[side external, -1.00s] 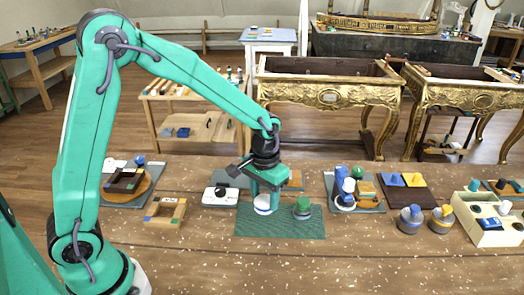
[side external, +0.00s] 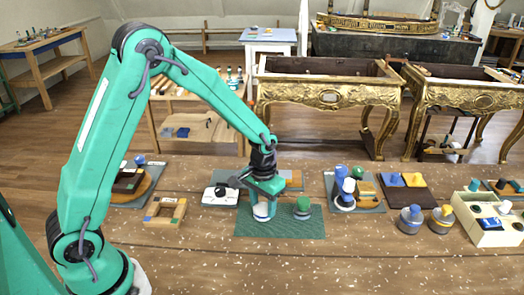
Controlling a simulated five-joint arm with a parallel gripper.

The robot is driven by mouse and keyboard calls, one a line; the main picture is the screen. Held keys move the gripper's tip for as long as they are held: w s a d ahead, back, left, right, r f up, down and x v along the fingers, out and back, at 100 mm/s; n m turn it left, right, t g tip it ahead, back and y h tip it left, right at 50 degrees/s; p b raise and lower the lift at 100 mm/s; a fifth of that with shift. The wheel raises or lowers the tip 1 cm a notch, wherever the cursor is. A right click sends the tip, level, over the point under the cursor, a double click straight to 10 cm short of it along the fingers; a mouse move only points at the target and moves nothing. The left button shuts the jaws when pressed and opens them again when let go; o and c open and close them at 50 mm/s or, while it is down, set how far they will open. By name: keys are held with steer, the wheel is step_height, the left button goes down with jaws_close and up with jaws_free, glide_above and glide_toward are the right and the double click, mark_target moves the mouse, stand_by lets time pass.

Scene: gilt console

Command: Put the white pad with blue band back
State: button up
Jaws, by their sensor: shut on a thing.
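The white pad with blue band (side external: 261,211) shows between the fingers of my gripper (side external: 263,209). My gripper is shut on it and points down over the left part of the dark green mat (side external: 290,228). The fingers hide part of the pad, and I cannot tell whether its underside touches the mat. A green-knobbed round piece (side external: 303,208) stands on the same mat, just right of my gripper and apart from it.
A white block with a dark round top (side external: 220,195) lies left of my gripper, and a wooden frame (side external: 165,212) farther left. A grey tray (side external: 371,208) with several knobbed pieces stands to the right. A cream box (side external: 487,237) is at the far right. The front tabletop is clear.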

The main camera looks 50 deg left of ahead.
mark_target(263, 207)
steer(key=shift+f, duration=0.2)
steer(key=o, duration=0.9)
steer(key=shift+r, duration=0.1)
step_height(263, 207, up, 12)
steer(key=shift+r, duration=0.1)
stand_by(0.3)
stand_by(0.5)
